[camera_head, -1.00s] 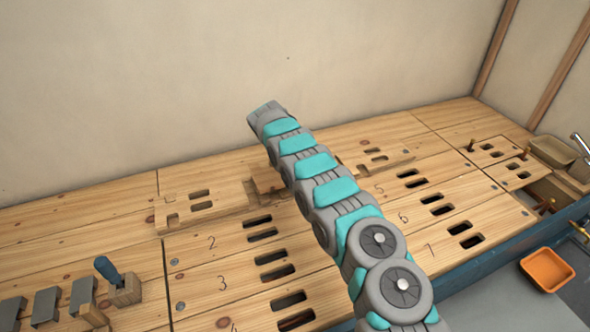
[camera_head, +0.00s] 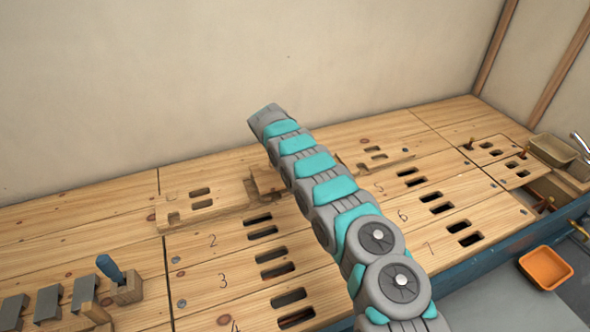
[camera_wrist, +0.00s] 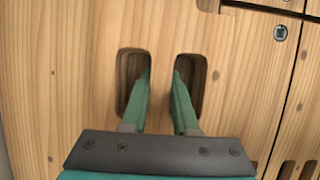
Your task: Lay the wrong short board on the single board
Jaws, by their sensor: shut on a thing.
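In the wrist view my gripper (camera_wrist: 162,100) has its two green fingers in the two slots of a pale wooden board (camera_wrist: 80,60). They are shut on the strip between the slots. In the head view my arm hides the gripper, so I cannot tell for sure which board it holds. A short slotted, notched board (camera_head: 228,209) lies at the back left, above row 2. Another slotted board (camera_head: 402,157) lies at the back, right of my arm. I cannot tell which one is the wrong one or the single one.
The bench (camera_head: 250,255) has numbered, slotted rows. A blue-handled tool (camera_head: 110,268) and several grey-topped blocks stand at the front left. An orange tray (camera_head: 546,267) and a tan tray (camera_head: 552,149) are at the right. The wall rises behind the bench.

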